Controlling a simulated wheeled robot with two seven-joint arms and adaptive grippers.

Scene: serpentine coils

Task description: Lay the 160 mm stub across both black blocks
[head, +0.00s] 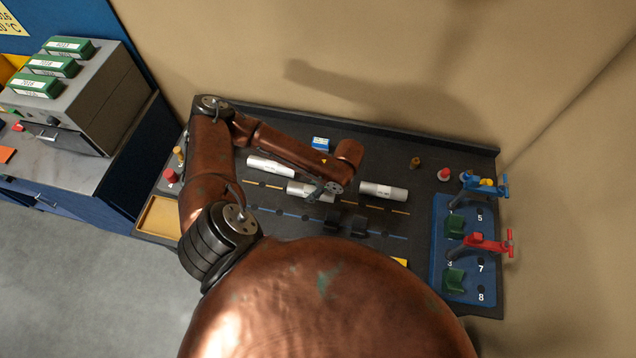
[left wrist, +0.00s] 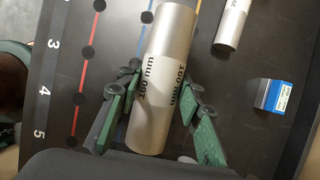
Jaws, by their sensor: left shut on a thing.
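The 160 mm stub (left wrist: 160,85) is a silver cylinder with its length printed on it. My left gripper (left wrist: 163,78) is shut on it, a green-padded finger on each side. In the head view the stub (head: 302,188) lies level under my left gripper (head: 322,189), partly hidden by it. Whether it touches the board cannot be told. The two black blocks, one on the left (head: 333,221) and one on the right (head: 358,226), stand side by side in front of the stub, nearer to me, with nothing on them. My right gripper is not in view.
Other silver stubs lie at the back left (head: 270,167) and to the right (head: 383,190). A blue box (head: 320,143) stands behind. A blue panel (head: 468,250) with blue and red clamps and green blocks fills the right end. A wooden tray (head: 160,217) is at the left.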

